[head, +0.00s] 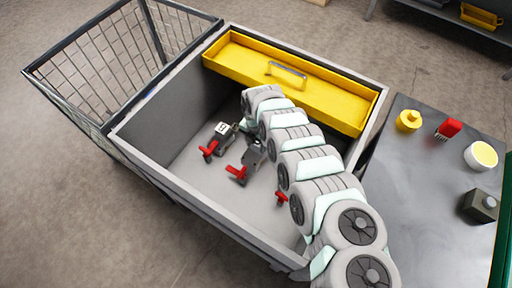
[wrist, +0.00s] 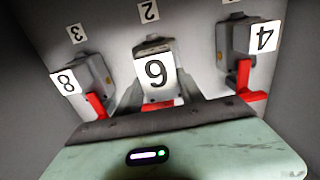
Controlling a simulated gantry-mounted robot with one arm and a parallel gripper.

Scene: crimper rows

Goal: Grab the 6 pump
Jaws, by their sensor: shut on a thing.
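The pump labelled 6 (wrist: 155,74) is in the middle of the wrist view, a grey body with a white number card facing the camera. My gripper (wrist: 160,103) has its dark fingers on both sides of this pump's lower part, shut on it. The fingertips are partly hidden by the pump and card. In the head view my arm covers the gripper, and I cannot tell which pump there is the 6.
A pump labelled 8 (wrist: 88,78) stands to the left and one labelled 4 (wrist: 245,45) to the right, both with red handles. Grey bin walls surround them. A yellow tray (head: 235,62) spans the bin's back. A wire cart (head: 100,75) and a dark table (head: 420,170) flank it.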

